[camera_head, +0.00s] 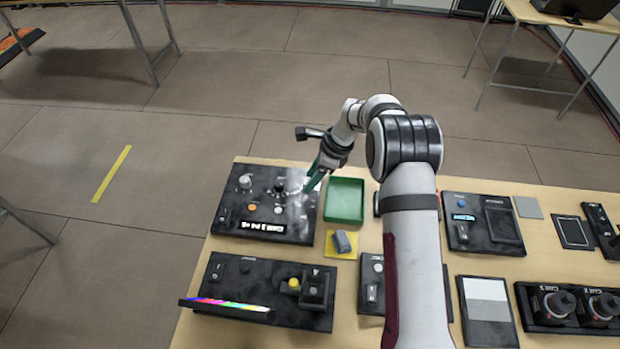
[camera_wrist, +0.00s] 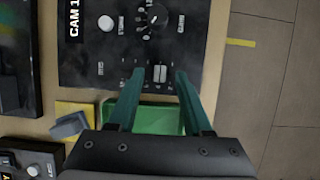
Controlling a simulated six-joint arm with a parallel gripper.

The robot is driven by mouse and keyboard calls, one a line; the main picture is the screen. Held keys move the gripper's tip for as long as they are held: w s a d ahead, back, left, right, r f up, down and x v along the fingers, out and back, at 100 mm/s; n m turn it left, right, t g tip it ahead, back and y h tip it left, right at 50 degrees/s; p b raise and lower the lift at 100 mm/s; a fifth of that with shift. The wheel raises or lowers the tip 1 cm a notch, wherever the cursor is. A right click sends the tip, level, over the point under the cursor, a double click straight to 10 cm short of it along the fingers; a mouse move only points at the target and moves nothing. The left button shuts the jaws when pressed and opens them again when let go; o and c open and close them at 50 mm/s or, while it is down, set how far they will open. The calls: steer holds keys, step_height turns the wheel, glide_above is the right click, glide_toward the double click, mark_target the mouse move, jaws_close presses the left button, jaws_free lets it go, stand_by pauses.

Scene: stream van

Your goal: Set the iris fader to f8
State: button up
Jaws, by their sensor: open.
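The black camera control panel (camera_head: 232,213) lies at the table's far left corner; it also fills the upper part of the wrist view (camera_wrist: 90,70). A pale fader cap (camera_wrist: 160,73), apparently the iris fader, sits near the panel's edge with small marks around it. The f-numbers are too small to read. My gripper (camera_head: 309,187) reaches down over the panel's right side. In the wrist view its two green fingers (camera_wrist: 161,76) are open, one on each side of the cap, with visible gaps. Whether the tips are down at cap height is unclear. The cap is hidden in the head view.
A knob (camera_wrist: 156,14) and a white button (camera_wrist: 105,23) are on the same panel. A green tray (camera_head: 345,201) stands just right of it. A grey block (camera_head: 343,241) lies on a yellow pad (camera_head: 330,252) in front of the tray. More panels fill the table's right side.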

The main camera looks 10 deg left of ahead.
steer(key=shift+a+f, duration=0.25)
steer(key=shift+f, duration=0.4)
jaws_close()
steer(key=shift+r, duration=0.1)
stand_by(0.9)
